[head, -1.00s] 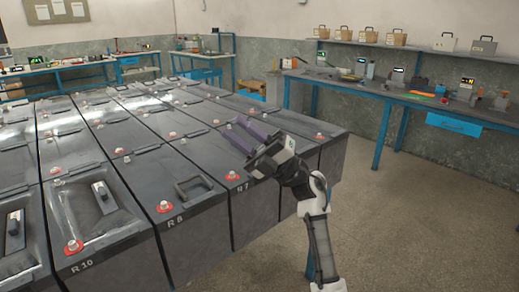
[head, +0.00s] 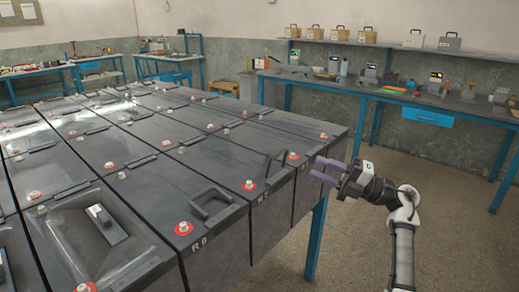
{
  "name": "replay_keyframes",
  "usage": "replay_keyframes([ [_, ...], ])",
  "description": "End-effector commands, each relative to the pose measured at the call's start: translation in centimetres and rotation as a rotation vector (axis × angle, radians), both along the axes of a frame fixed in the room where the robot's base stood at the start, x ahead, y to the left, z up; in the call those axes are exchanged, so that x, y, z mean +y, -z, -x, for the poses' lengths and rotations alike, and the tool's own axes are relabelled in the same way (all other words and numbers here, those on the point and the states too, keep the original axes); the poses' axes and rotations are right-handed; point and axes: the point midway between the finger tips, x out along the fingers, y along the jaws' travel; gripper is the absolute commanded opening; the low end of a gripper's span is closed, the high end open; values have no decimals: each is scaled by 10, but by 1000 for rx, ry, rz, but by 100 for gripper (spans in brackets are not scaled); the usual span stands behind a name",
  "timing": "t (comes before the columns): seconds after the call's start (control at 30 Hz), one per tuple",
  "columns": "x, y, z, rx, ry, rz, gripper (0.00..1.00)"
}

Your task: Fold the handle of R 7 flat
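The R 7 battery (head: 226,165) is a long dark grey block in the row, with its R 7 label on the near end. Its black handle (head: 270,166) stands up from the top near that end, beside a red-ringed terminal (head: 249,185). My gripper (head: 321,169) is to the right of the handle, apart from it, near the right edge of the battery block. Its two purple fingers are spread with nothing between them, pointing left toward the batteries.
More batteries fill the left. A workbench (head: 400,95) with tools stands along the back wall. Open floor (head: 440,190) lies on the right.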

Motion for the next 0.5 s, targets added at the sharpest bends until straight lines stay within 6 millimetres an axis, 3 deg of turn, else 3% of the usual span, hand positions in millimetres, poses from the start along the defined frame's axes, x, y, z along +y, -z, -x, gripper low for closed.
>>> replay_keyframes([
  [0.23,17,-6,-4,1,-1,2,32],
  [0.5,71,-22,-16,1,-3,1,32],
])
